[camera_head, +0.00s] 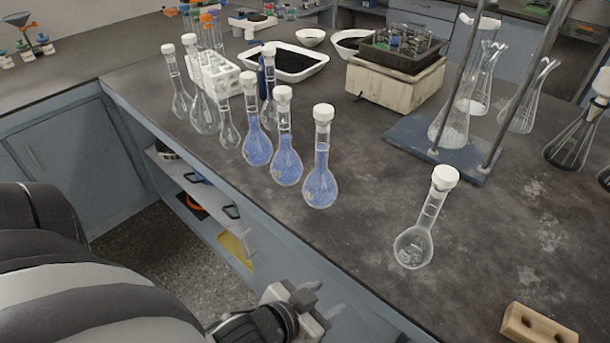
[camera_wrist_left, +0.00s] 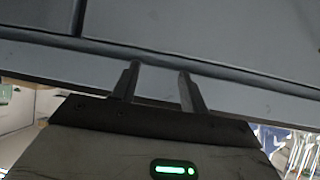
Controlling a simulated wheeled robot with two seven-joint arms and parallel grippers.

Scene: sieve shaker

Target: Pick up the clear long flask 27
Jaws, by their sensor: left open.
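A clear long-necked flask (camera_head: 414,243) with a white cap stands upright and alone near the front right of the dark bench. Several more clear flasks (camera_head: 203,112) stand at the back left. Three blue-filled flasks (camera_head: 321,186) stand in a row between them. No number is readable on any flask. My left gripper (camera_head: 320,302) is at the bench's front edge, low and left of the lone clear flask. It is open and empty; both fingers show apart in the wrist view (camera_wrist_left: 159,78), against grey bench panels. My right gripper is out of view.
A blue stand base (camera_head: 412,137) with metal rods and clear glassware is at the back right. A wooden block (camera_head: 538,325) lies at the front right. A white tube rack (camera_head: 217,75), tray and a boxy shaker (camera_head: 395,84) stand behind. Bench around the lone flask is clear.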

